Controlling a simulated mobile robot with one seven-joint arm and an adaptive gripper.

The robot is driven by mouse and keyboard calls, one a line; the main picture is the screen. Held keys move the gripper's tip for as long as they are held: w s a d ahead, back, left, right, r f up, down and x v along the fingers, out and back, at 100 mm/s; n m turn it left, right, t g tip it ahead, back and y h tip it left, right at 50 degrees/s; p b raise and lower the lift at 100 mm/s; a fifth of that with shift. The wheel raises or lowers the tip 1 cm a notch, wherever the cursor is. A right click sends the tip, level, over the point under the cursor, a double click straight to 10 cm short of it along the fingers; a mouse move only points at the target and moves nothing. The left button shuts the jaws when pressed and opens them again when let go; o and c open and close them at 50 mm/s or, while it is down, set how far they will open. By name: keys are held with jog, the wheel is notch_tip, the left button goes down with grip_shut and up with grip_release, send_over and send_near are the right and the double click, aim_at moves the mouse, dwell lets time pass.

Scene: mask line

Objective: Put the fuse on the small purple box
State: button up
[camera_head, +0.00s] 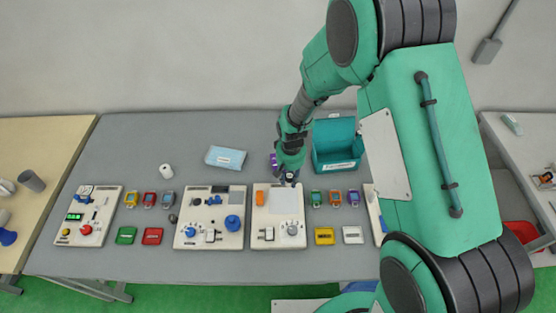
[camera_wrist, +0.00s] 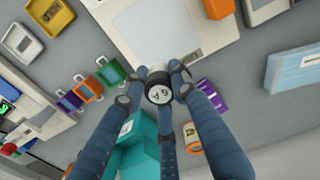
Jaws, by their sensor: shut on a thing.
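My gripper (camera_head: 290,181) is over the back edge of the middle white panel (camera_head: 262,233). In the wrist view, my gripper (camera_wrist: 158,82) is shut on the fuse (camera_wrist: 159,93), a short dark cylinder with a marked white end facing the camera. The small purple box (camera_wrist: 211,96) lies on the grey table beside the fingers, apart from the fuse, partly covered by a finger.
An orange cylinder (camera_wrist: 193,136) lies near the purple box. A teal bin (camera_head: 335,168) stands right of my gripper, and a blue mask pack (camera_head: 225,157) lies to the left. Small coloured locks (camera_head: 335,199) lie right of the panel. Table between pack and panel is clear.

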jog(key=shift+w, duration=0.15)
jog(key=w+a, duration=0.1)
jog(key=w, duration=0.4)
jog(key=w+a+f, duration=0.1)
jog(key=w, duration=0.4)
jog(key=w+a, duration=0.2)
jog(key=w, duration=0.3)
jog(key=shift+w+a+f+p, duration=0.15)
jog(key=shift+f+p, duration=0.1)
jog(key=shift+p, duration=0.15)
jog(key=shift+f, duration=1.75)
jog(key=shift+f, duration=0.1)
jog(key=o, duration=1.2)
jog(key=shift+c, duration=0.2)
